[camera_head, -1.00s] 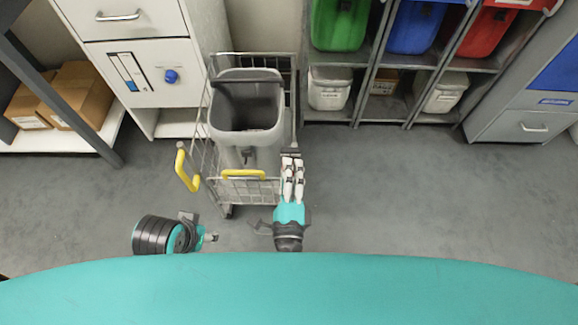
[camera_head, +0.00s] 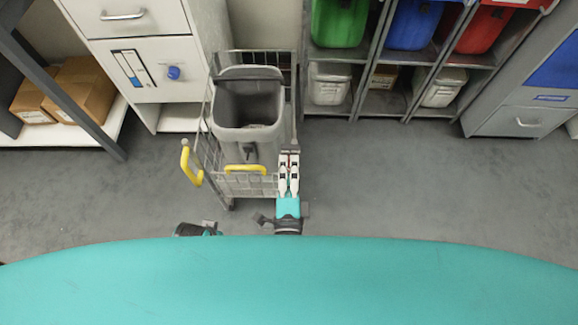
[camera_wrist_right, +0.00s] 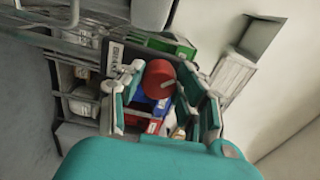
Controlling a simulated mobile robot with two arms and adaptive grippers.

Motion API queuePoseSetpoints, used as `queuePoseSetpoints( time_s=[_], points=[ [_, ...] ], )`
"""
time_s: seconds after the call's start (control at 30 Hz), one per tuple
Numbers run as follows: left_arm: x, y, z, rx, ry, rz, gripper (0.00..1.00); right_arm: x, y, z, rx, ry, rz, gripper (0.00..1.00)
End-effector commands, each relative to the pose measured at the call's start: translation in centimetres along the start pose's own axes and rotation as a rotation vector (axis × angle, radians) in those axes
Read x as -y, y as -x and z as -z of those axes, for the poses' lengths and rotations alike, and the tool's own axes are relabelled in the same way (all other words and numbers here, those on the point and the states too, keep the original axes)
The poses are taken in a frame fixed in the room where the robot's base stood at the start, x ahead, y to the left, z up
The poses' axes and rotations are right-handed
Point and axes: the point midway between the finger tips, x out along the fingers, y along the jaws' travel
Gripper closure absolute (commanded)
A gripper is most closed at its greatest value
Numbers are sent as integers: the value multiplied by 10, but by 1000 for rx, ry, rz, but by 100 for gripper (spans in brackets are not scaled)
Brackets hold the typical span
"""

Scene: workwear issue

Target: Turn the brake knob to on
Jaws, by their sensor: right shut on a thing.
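The red brake knob (camera_wrist_right: 159,79) shows in the right wrist view, between the fingers of my right gripper (camera_wrist_right: 166,100). A dark plate with a white label (camera_wrist_right: 114,58) lies beside the knob. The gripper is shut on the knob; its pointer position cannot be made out. In the head view my right gripper (camera_head: 289,160) is at the right front corner of the wire cart (camera_head: 250,187), and the knob is hidden there. Only a piece of my left arm (camera_head: 198,229) shows at the teal edge; its fingers are out of sight.
The cart holds a grey bin (camera_head: 247,132) and has yellow handles (camera_head: 191,166). A white cabinet with a blue knob (camera_head: 174,72) stands behind left. Shelves with green (camera_head: 338,22), blue (camera_head: 416,25) and red (camera_head: 492,29) bins stand behind right. The floor right of the cart is clear.

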Motion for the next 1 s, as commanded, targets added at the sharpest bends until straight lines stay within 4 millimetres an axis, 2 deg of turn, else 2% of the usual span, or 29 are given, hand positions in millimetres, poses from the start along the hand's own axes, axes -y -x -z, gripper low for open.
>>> queuePoseSetpoints(
  time_s=[0.17,0.2,0.37,0.6,0.73,0.87,1.0],
  points=[
    [0,0,0,0,0,0,62,0,0,-1,3,2,-1,97],
    [0,0,0,0,0,0,62,0,0,-1,3,1,-1,61],
    [0,0,0,0,0,0,62,0,0,0,2,1,-1,42],
    [0,0,1,-1,1,0,62,0,0,0,1,0,-1,42],
    [0,1,1,-2,1,0,62,-1,8,0,1,1,-2,42],
    [0,0,1,-1,1,0,62,-2,30,0,2,1,-4,42],
    [0,0,0,-1,1,0,62,-2,62,0,2,2,-5,42]
  ],
)
